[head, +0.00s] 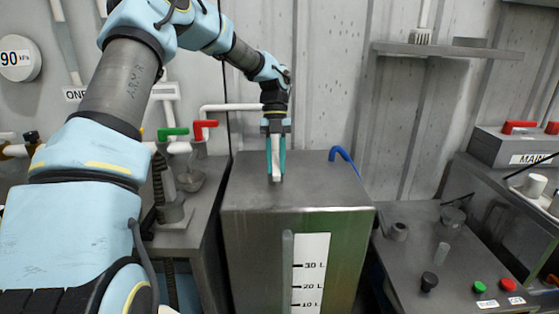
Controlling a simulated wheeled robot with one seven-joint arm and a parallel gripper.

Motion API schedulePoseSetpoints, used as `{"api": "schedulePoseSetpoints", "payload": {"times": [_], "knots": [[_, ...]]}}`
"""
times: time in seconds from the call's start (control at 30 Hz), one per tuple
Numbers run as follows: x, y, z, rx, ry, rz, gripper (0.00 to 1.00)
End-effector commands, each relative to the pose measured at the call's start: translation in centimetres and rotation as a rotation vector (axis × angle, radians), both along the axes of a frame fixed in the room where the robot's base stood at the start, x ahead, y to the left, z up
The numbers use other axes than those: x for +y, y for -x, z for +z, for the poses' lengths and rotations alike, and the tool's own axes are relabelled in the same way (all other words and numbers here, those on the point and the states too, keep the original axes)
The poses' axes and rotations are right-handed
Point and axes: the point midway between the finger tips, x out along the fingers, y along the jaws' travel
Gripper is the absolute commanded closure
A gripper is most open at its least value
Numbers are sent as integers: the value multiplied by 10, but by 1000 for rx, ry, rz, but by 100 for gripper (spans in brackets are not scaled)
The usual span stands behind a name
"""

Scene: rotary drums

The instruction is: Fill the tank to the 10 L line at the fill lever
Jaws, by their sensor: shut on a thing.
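The tank (245,235) is a grey metal box in the middle of the head view. Its front has a white scale (312,257) marked 30 L, 20 L and 10 L, with a narrow sight tube (287,265) beside it. I cannot make out a liquid level in the tube. My gripper (275,170) points down over the tank's top, its teal fingers shut on a pale upright piece (275,158). This looks like the fill lever, but its pivot is hidden by the gripper.
A white pipe (232,107) runs to the tank from the left, near green (172,133) and red (204,126) valve handles. A blue hose (343,157) stands at the tank's back right. A control panel (440,265) with knobs and buttons stands at right.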

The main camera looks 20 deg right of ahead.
Motion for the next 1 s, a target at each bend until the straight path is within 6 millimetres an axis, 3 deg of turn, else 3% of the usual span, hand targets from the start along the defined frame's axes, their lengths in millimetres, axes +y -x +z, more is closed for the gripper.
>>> {"api": "schedulePoseSetpoints", "payload": {"times": [0.6,0.63,0.87,1.0], "knots": [[2,-1,1,-3,1,-39,100],[2,-1,1,-3,1,-39,70],[2,-1,0,-2,1,-38,44],[2,-1,0,-1,0,-37,43]]}}
